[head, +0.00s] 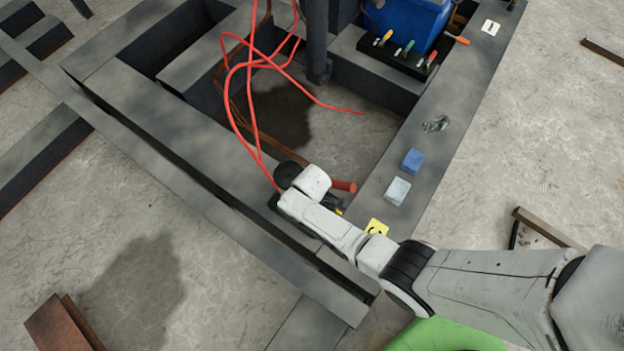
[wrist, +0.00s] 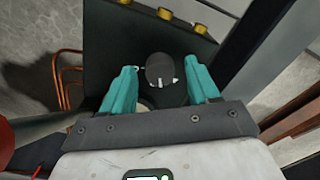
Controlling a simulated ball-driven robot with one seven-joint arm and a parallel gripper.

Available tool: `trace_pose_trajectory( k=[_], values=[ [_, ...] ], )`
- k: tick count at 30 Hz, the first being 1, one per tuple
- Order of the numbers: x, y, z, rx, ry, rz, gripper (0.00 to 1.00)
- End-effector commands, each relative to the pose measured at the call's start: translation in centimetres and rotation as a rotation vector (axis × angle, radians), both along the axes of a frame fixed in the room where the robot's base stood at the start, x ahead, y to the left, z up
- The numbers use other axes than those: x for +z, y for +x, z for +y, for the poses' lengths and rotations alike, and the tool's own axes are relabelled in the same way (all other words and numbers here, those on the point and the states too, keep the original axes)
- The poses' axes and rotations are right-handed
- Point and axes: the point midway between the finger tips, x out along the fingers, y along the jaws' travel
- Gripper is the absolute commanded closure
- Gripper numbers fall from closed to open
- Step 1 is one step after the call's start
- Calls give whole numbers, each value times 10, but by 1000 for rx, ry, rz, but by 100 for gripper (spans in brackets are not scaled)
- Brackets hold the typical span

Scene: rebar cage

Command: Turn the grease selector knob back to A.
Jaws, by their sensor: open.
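The grease selector knob (wrist: 166,80) is a dark round knob with small white marks, seen in the wrist view at the top centre. My gripper (wrist: 165,74) is open, with one teal finger on each side of the knob. I cannot tell whether the fingers touch it. No letter A is readable. In the head view my arm reaches in from the lower right, and its end hides the knob and the fingers.
Brass-coloured fittings (wrist: 196,27) line the panel's far edge. A red handle (head: 344,186) sticks out near my wrist. Red cables (head: 250,65) loop over the frame. On the right beam lie a blue block (head: 413,161), a pale block (head: 398,191) and a yellow card (head: 377,228).

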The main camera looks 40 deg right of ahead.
Motion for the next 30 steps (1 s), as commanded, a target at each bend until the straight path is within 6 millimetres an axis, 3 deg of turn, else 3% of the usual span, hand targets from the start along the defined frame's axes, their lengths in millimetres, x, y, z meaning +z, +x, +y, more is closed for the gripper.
trace_pose_trajectory(
  k=[7,21,30],
  values=[
    [13,1,0,0,0,-3,40],
    [94,0,0,0,1,-2,40],
    [108,0,0,0,-1,1,40]
  ],
)
